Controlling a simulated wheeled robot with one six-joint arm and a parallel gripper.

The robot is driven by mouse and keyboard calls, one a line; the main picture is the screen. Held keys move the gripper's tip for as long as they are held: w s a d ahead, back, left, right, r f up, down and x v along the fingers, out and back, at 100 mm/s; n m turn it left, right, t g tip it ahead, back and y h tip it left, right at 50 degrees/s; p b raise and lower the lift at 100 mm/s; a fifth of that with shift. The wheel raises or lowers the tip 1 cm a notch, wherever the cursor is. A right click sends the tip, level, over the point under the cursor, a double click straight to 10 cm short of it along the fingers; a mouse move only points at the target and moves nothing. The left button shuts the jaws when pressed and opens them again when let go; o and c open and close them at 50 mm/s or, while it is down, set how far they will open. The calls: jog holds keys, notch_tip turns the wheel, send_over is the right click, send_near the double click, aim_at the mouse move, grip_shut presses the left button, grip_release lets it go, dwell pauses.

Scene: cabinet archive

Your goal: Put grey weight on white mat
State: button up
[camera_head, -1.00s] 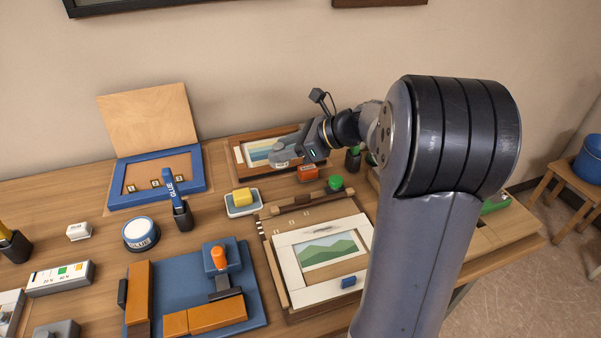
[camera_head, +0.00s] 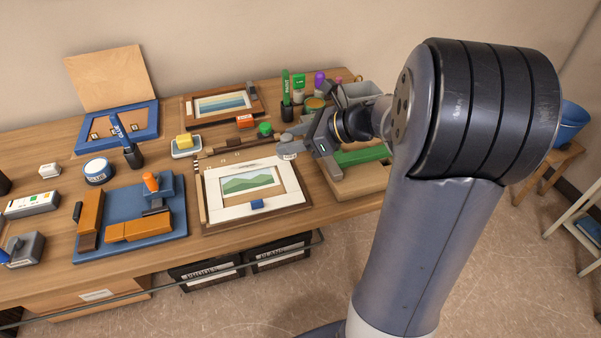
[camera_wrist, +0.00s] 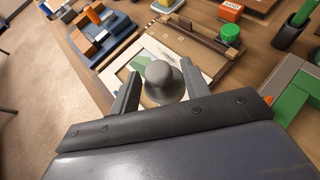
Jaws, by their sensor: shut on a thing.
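The grey weight (camera_wrist: 160,78), with a rounded knob on top, is between the two fingers of my gripper (camera_wrist: 160,88) in the wrist view. My gripper (camera_head: 290,145) is shut on it, near the upper right corner of the white mat (camera_head: 213,200) in the head view. The white mat frames a green landscape picture (camera_head: 247,180) and also shows behind the weight in the wrist view (camera_wrist: 122,75). A blue block (camera_head: 257,204) sits on the mat's front edge. The weight's underside is hidden, so I cannot tell whether it touches anything.
A green-topped pot (camera_head: 265,129) and a red box (camera_head: 245,121) stand behind the mat. A blue board (camera_head: 120,205) with orange blocks lies to its left. A green piece (camera_head: 362,155) lies right of my gripper, and a black holder with a green marker (camera_head: 286,95) stands behind.

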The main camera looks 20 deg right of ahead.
notch_tip(320, 180, down, 8)
jog(key=shift+w+r+b, duration=0.1)
jog(key=shift+r+b, duration=0.15)
jog(key=shift+b, duration=0.05)
jog(key=shift+f, duration=0.2)
jog(key=o, duration=1.4)
jog(key=shift+o, duration=0.2)
jog(key=shift+r, duration=0.25)
jog(key=v, duration=1.2)
jog(key=shift+f, duration=0.1)
